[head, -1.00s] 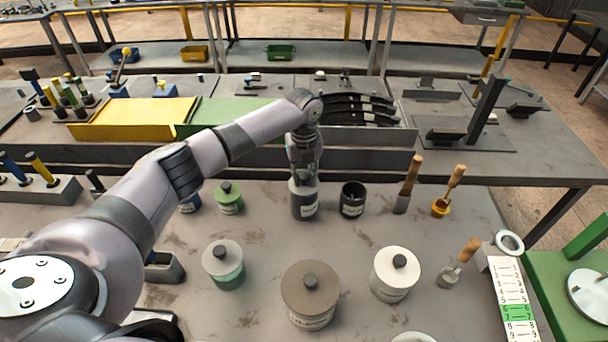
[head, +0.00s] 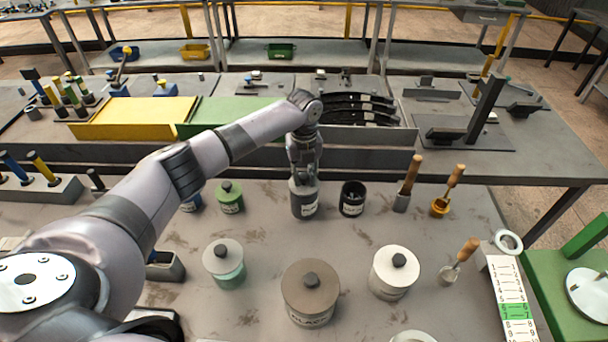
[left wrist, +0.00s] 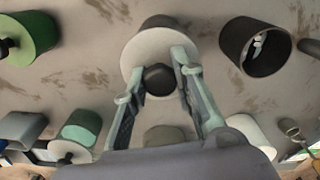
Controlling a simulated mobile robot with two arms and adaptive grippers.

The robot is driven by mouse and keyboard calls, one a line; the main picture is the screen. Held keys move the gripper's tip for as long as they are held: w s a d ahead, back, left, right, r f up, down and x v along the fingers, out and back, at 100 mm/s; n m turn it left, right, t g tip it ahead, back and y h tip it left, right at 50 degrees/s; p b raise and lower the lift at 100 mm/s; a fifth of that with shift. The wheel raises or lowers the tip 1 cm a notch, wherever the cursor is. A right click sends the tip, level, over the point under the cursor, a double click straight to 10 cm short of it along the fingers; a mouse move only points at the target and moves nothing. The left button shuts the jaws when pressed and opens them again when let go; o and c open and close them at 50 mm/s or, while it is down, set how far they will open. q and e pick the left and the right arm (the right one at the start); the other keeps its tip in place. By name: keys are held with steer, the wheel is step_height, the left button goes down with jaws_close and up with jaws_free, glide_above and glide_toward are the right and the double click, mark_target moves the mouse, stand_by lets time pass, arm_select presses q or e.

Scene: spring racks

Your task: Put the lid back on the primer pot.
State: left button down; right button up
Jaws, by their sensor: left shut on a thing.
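My left gripper (head: 304,172) reaches down over a dark pot (head: 305,206) with a pale label, too small to read surely. In the left wrist view its fingers (left wrist: 158,72) are shut on the black knob (left wrist: 159,79) of a pale grey lid (left wrist: 140,52). The lid lies over the mouth of the dark pot (left wrist: 158,22), roughly centred. I cannot tell whether it is fully seated or slightly raised. In the head view the gripper hides the knob. My right gripper is not in view.
An open black pot (head: 352,203) stands close to the right. A small green lidded pot (head: 229,202) stands left. A mint pot (head: 227,274), large brown-lidded pot (head: 309,305) and white pot (head: 394,284) stand nearer. Wooden-handled brushes (head: 410,180) stand right. A divider (head: 240,158) runs behind.

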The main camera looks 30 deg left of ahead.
arm_select(q)
steer(key=c, duration=1.2)
jaws_free()
steer(key=shift+c, duration=0.2)
steer(key=shift+o, duration=0.2)
steer(key=o, duration=0.4)
steer(key=shift+o, duration=0.2)
steer(key=shift+r+p, duration=2.3)
steer(key=shift+r, duration=0.2)
steer(key=shift+r+p, duration=0.7)
steer(key=shift+r, duration=0.35)
